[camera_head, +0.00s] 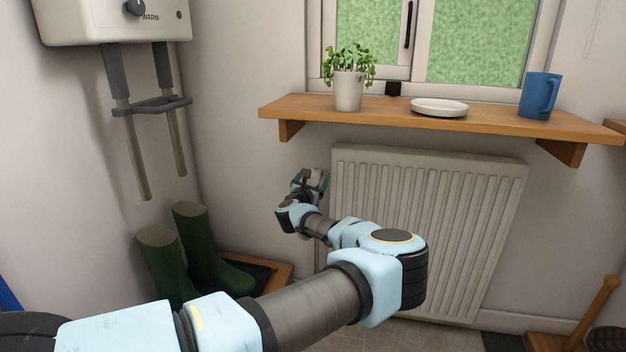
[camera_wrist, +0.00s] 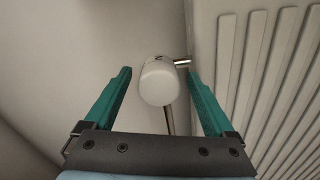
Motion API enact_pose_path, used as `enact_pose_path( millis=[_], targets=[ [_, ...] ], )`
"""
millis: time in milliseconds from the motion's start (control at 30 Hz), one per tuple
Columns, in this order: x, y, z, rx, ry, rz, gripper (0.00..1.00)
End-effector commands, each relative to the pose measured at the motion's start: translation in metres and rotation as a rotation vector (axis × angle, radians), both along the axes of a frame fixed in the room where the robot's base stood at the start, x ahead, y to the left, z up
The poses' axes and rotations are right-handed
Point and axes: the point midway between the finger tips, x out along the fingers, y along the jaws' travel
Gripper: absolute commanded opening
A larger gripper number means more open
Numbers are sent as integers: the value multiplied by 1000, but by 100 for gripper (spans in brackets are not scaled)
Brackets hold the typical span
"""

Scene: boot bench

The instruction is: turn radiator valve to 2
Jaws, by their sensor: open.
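The radiator valve (camera_wrist: 159,84) shows in the wrist view as a white rounded knob with a dark mark near its top. A metal pipe runs down from it and a short metal stub leads right to the white ribbed radiator (camera_head: 430,220). My gripper (camera_wrist: 160,82) is open, with one green finger on each side of the knob. I see a gap between the knob and each finger; whether the knob lies at fingertip depth I cannot tell. In the head view my gripper (camera_head: 313,180) is at the radiator's left edge and hides the valve. The number set on the knob is not readable.
A wooden shelf (camera_head: 400,113) juts out above the radiator, carrying a potted plant (camera_head: 349,85), a white dish (camera_head: 439,107) and a blue mug (camera_head: 538,96). Green boots (camera_head: 205,255) stand at the lower left. A white heater box (camera_head: 110,20) hangs at the upper left.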

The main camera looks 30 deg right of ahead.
Motion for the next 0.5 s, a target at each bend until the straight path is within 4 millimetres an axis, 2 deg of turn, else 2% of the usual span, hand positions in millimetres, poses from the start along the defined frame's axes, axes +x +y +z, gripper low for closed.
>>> enact_pose_path(
  millis=[267, 500],
  targets=[
    [1, -1, 0, 0, 0, 0, 89],
    [1, -1, 0, -1, 0, 1, 64]
  ],
)
